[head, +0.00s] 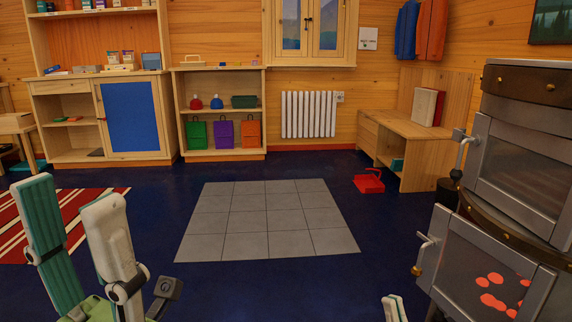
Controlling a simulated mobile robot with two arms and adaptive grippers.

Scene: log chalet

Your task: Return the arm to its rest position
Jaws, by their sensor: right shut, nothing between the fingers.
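My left gripper (72,200) rises at the lower left of the head view. Its two green and white fingers stand upright and well apart, with nothing between them. Only the tip of my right gripper (393,307) shows at the bottom edge, right of the middle. Its fingertips are together and hold nothing. The rest of the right arm is out of view.
A metal stove (535,120) with protruding door handles stands close at the right; orange-red spots show at its lower door (460,255). A red dustpan-like object (369,182) lies before a wooden bench (415,130). The grey tiled patch (268,215) is clear.

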